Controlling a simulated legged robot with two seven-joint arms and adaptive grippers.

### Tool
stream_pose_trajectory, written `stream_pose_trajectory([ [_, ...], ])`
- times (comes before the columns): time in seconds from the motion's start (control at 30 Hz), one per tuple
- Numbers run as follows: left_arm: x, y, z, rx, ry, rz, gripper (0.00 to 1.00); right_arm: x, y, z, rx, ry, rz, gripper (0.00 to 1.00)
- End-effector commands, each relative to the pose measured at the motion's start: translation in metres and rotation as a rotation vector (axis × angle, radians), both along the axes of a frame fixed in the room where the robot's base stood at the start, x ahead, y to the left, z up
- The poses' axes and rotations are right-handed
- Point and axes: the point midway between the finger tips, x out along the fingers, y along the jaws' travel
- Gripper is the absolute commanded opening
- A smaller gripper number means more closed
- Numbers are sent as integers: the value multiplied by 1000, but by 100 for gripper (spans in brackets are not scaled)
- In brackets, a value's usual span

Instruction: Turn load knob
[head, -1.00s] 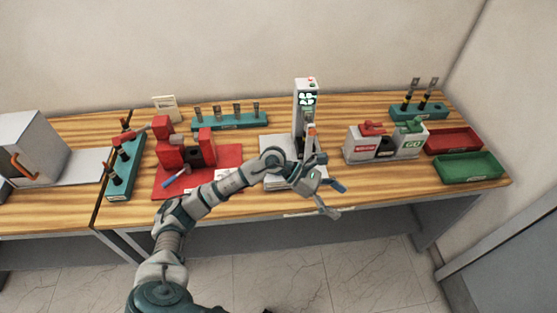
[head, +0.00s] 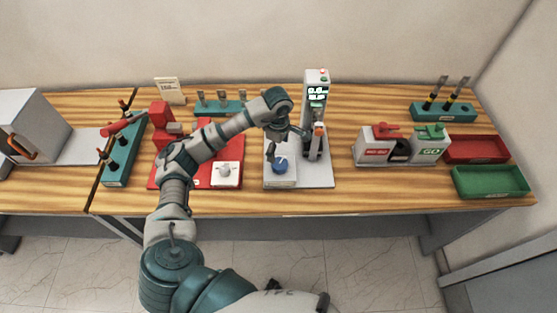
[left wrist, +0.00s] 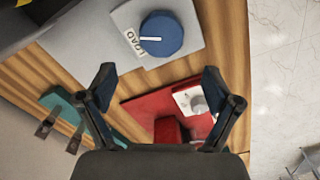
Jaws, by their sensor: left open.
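The blue load knob (head: 280,165) sits on the pale base plate (head: 318,180) of the tester with the upright column (head: 315,100). In the left wrist view the knob (left wrist: 161,35) is round with a white pointer line, beside the printed word LOAD (left wrist: 134,42). My left gripper (head: 289,146) is above and just behind the knob in the head view, its fingers spread. In the left wrist view my left gripper (left wrist: 158,80) is open and empty, and the knob lies beyond the fingertips, apart from them. My right gripper is not in view.
A red press fixture (head: 165,125) on a red base and a white box with a knob (head: 226,174) stand left of the tester. The NO GO/GO unit (head: 402,148), red tray (head: 478,149) and green tray (head: 490,182) are on the right. The tabletop between is bare.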

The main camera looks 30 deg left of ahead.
Motion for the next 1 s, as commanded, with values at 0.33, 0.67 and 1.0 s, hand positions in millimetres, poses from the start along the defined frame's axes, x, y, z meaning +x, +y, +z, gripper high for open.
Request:
stream_pose_trajectory([
  [0.33, -2, -5, -64, 1, 0, -1, 90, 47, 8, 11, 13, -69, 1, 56],
  [0.67, -1, -1, -79, -2, -2, 0, 90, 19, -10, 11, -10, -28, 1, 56],
  [1.0, -1, -1, -79, -2, -2, 0, 35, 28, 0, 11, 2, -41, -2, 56],
])
